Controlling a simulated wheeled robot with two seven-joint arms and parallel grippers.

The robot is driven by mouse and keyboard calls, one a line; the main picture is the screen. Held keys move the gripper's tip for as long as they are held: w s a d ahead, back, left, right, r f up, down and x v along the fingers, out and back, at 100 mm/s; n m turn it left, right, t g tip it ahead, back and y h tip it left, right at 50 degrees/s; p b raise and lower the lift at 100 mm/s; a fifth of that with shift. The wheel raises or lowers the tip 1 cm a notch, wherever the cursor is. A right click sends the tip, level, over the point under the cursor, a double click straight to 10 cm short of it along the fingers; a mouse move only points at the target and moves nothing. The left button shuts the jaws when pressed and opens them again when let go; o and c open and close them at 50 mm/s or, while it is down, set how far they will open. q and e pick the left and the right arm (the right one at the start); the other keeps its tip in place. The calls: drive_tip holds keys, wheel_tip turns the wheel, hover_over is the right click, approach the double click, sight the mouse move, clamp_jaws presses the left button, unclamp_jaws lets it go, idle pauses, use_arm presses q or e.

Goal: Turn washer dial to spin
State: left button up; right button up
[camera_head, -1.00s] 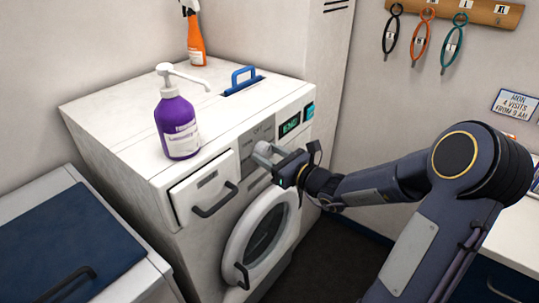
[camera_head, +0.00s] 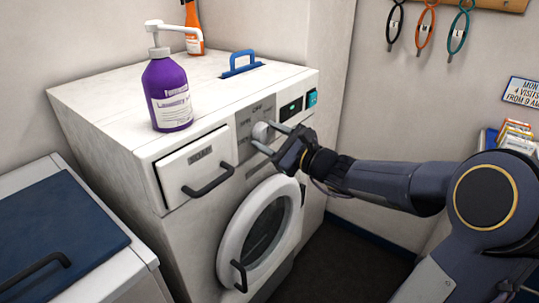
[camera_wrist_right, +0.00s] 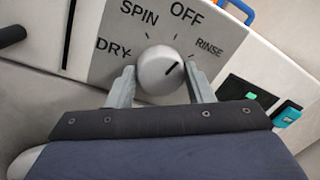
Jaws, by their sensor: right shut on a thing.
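The washer (camera_head: 130,135) stands left of centre in the head view. Its round grey dial (camera_head: 262,131) is on the control panel; it also shows in the right wrist view (camera_wrist_right: 158,66). DRY, SPIN, OFF and RINSE are printed around the dial. Its dark pointer mark slants to the upper right, towards the RINSE side and away from SPIN. My right gripper (camera_head: 268,139) is at the dial, with one finger on each side of it, shut on it. In the wrist view the right gripper's fingers (camera_wrist_right: 160,78) flank the dial. My left gripper is not in view.
A purple pump bottle (camera_head: 169,92) and a blue handle (camera_head: 240,64) are on the washer top. The detergent drawer (camera_head: 195,165) is left of the dial, the round door (camera_head: 262,230) below. A lit display (camera_head: 291,108) and teal button (camera_head: 312,98) are to the right.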

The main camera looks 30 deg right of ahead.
drive_tip(key=n+b, duration=0.3)
drive_tip(key=b, duration=0.2)
drive_tip(key=n+b, duration=0.3)
drive_tip(key=b, duration=0.2)
drive_tip(key=n+y+b, duration=0.1)
drive_tip(key=n+b, duration=0.3)
drive_tip(key=b, duration=0.1)
drive_tip(key=shift+f, duration=0.35)
drive_tip(key=shift+c, duration=0.2)
drive_tip(key=shift+d+r+n+b, duration=0.1)
drive_tip(key=shift+r+n+b, duration=0.05)
drive_tip(key=shift+n+b, duration=1.15)
drive_tip(key=o, duration=1)
